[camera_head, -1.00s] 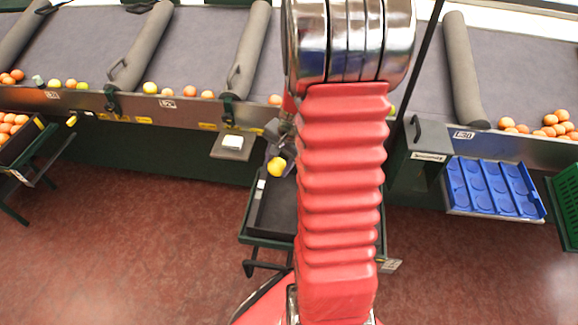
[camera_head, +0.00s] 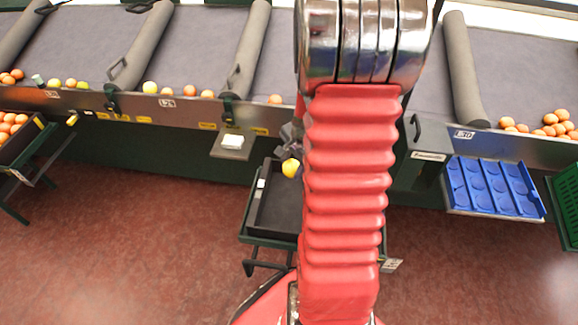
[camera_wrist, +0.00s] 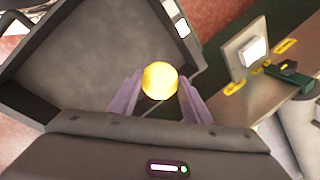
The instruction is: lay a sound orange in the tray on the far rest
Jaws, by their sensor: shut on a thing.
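A yellow-orange fruit (camera_head: 290,168) is held in my gripper (camera_head: 294,155). The wrist view shows the fruit (camera_wrist: 160,80) between the two fingers of my gripper (camera_wrist: 158,96), which are shut on it. It looks evenly coloured, with no clear blemish. The fruit hangs above a dark, empty-looking box (camera_head: 276,212) on a green stand, part hidden by my arm. A blue tray (camera_head: 450,190) with round hollows lies on a rest to the right, below the belt edge. Its visible hollows look empty.
Several oranges sit along the belt edge at left (camera_head: 207,94) and in a group at right (camera_head: 562,114). A grey post (camera_head: 424,140) stands between the dark box and the blue tray. A green crate (camera_head: 566,200) is at far right. A small shelf (camera_head: 232,143) holds a white block.

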